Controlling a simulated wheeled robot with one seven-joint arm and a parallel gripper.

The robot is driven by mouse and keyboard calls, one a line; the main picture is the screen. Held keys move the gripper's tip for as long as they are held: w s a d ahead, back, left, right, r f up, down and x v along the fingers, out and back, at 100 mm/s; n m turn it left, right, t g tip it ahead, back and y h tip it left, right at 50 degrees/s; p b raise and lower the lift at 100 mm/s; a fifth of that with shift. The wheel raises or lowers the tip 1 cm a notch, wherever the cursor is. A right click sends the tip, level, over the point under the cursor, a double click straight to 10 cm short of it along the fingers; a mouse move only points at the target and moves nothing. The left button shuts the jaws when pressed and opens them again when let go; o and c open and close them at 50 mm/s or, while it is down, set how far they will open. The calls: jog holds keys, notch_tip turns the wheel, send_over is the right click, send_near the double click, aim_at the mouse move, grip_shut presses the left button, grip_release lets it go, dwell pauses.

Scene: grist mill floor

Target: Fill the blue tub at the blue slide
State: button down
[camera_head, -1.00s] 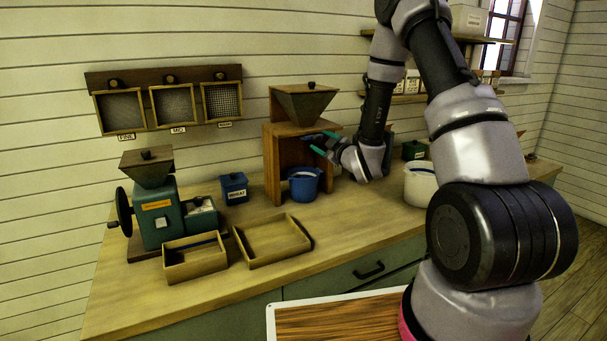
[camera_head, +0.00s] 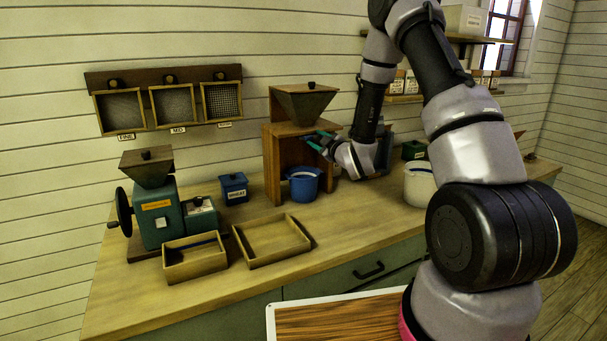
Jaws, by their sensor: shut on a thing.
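The blue tub (camera_head: 304,184) stands upright on the bench, in the open front of a wooden stand (camera_head: 272,165). A dark hopper (camera_head: 306,101) sits on top of the stand. My gripper (camera_head: 319,141), with green fingertips, is at the stand's right side, under the hopper and above the tub. It is shut on the small blue slide, which is mostly hidden between the fingers. The inside of the tub shows too little to tell what is in it.
A green mill (camera_head: 158,215) stands at the left, with a blue wheat box (camera_head: 234,188) and two shallow wooden trays (camera_head: 195,268) (camera_head: 272,262) near it. A white pail (camera_head: 419,187) is to the right. Three sieves (camera_head: 171,105) hang on the wall. The front middle of the bench is clear.

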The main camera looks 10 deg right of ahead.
jog(key=shift+s+d, duration=0.25)
jog(key=shift+s, duration=0.25)
jog(key=shift+w+r, duration=0.1)
jog(key=shift+r, duration=0.05)
dwell(5.6)
jog(key=shift+w+a, duration=0.2)
jog(key=shift+w, duration=0.4)
jog(key=shift+w+r, duration=0.1)
jog(key=shift+r, duration=0.05)
dwell(0.5)
